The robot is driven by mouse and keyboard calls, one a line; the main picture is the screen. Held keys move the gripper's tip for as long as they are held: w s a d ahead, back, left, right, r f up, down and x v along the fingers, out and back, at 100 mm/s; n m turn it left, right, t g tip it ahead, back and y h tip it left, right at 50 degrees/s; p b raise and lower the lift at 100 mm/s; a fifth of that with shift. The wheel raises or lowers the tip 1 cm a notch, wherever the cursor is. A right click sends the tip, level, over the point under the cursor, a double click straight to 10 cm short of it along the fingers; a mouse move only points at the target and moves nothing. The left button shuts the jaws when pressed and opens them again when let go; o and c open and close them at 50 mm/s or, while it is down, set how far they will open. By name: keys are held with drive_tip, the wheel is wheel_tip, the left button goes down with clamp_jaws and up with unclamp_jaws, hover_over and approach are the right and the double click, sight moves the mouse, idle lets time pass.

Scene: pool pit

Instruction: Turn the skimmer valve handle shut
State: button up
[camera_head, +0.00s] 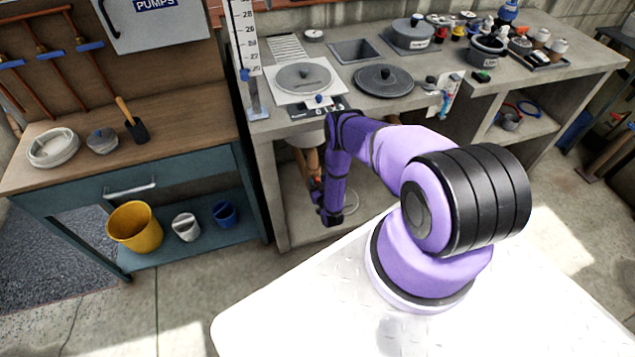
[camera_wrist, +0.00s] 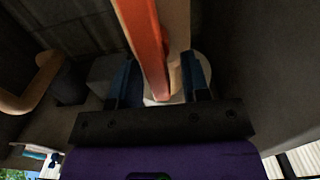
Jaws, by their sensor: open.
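In the wrist view, my gripper (camera_wrist: 160,68) is open, with one blue finger on each side of a long orange-red bar (camera_wrist: 143,40), which looks like the valve handle. The bar runs from the top edge down between the fingers. A tan pipe (camera_wrist: 177,28) shows just beside it. I cannot tell whether either finger touches the bar. In the head view, my gripper (camera_head: 317,194) is low in the opening under the grey counter, beside copper-coloured pipework (camera_head: 312,160). My arm hides much of that spot, and the handle is not clear there.
The grey counter (camera_head: 290,121) overhangs the opening, and its side wall (camera_head: 266,185) stands close on the left. A curved tan pipe (camera_wrist: 38,88) lies left in the wrist view. A teal bench (camera_head: 185,166) stands farther left, with a yellow bucket (camera_head: 135,227) on its shelf.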

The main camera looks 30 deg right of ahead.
drive_tip(key=shift+c, duration=0.2)
clamp_jaws()
drive_tip(key=shift+s+d+m, duration=0.1)
drive_tip(key=shift+m, duration=0.2)
drive_tip(key=shift+s+d+f+m, duration=0.1)
drive_tip(key=shift+d+f+m, duration=0.25)
drive_tip(key=shift+m, duration=1.75)
drive_tip(key=shift+s+d+f+m, duration=0.15)
drive_tip(key=shift+d+f+m, duration=0.15)
drive_tip(key=shift+m, duration=1.8)
drive_tip(key=shift+s+d+f+m, duration=0.1)
drive_tip(key=shift+d+f+m, duration=0.2)
drive_tip(key=shift+m, duration=1.8)
